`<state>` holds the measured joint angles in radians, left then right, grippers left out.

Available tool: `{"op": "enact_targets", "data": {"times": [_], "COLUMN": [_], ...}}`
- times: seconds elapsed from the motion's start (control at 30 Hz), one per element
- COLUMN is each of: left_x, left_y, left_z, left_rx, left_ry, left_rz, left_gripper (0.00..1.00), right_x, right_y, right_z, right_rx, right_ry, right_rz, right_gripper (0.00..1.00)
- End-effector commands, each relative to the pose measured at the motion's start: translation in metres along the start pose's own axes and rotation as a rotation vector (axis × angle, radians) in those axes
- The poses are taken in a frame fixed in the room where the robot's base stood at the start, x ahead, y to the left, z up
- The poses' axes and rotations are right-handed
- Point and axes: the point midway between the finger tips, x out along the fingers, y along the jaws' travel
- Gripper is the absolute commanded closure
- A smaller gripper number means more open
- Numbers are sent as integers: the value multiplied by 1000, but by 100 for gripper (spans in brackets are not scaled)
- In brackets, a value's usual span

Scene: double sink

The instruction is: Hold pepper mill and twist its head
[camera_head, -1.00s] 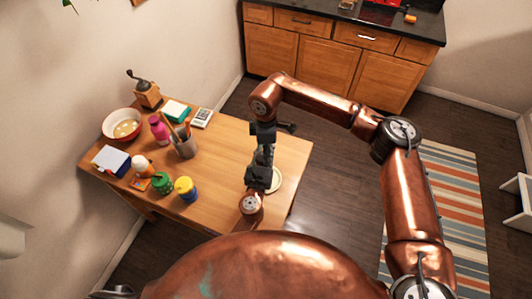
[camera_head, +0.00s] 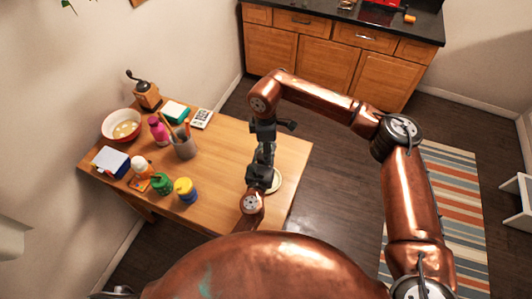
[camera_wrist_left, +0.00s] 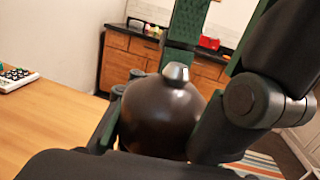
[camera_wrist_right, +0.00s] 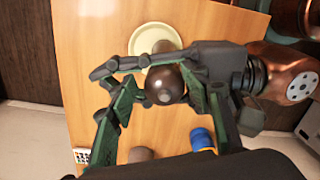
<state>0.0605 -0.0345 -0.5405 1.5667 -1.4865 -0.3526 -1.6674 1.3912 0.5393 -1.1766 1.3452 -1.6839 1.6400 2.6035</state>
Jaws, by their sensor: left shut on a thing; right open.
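The pepper mill shows as a dark brown rounded head with a metal knob in the left wrist view (camera_wrist_left: 162,115). From above it shows in the right wrist view (camera_wrist_right: 160,84). My left gripper (camera_head: 260,180) is shut on the mill below its head, coming in from the side; its fingers wrap the mill in the right wrist view. My right gripper (camera_head: 264,152) points down over the mill. In the right wrist view its green-padded fingers (camera_wrist_right: 163,104) are open, one on each side of the head. In the head view the grippers mostly hide the mill.
A pale plate (camera_wrist_right: 153,40) lies on the wooden table (camera_head: 228,150) by the mill. To the left stand a pencil cup (camera_head: 185,148), a yellow-and-blue jar (camera_head: 186,190), a green jar (camera_head: 161,183), a pink bottle (camera_head: 159,130) and a red bowl (camera_head: 121,125).

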Motion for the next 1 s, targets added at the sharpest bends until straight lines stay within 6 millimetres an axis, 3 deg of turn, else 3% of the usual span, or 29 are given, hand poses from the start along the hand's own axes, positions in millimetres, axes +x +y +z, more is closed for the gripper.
{"op": "enact_targets", "data": {"times": [0.03, 0.4, 0.6, 0.87, 0.9, 1.0], "left_x": [-3, -3, -3, -3, -3, -3], "left_y": [-9, -4, -3, -3, -3, -2], "left_z": [-14, -14, -13, -13, -12, -12], "left_rx": [9, 7, 6, 6, 6, 6], "left_ry": [23, 23, 21, 20, 20, 20], "left_rz": [-19, -10, -8, -7, -7, -7], "left_gripper": [100, 100, 100, 100, 83, 76], "right_x": [-26, -92, -106, -107, -107, -107], "right_y": [-4, 0, 0, 0, 0, 0], "right_z": [-17, -5, -3, -2, -2, -2], "right_rx": [-16, -5, -3, -2, -2, -2], "right_ry": [42, 19, 14, 13, 13, 12], "right_rz": [5, 3, 0, 0, 0, -1], "right_gripper": [43, 43, 43, 43, 43, 43]}}
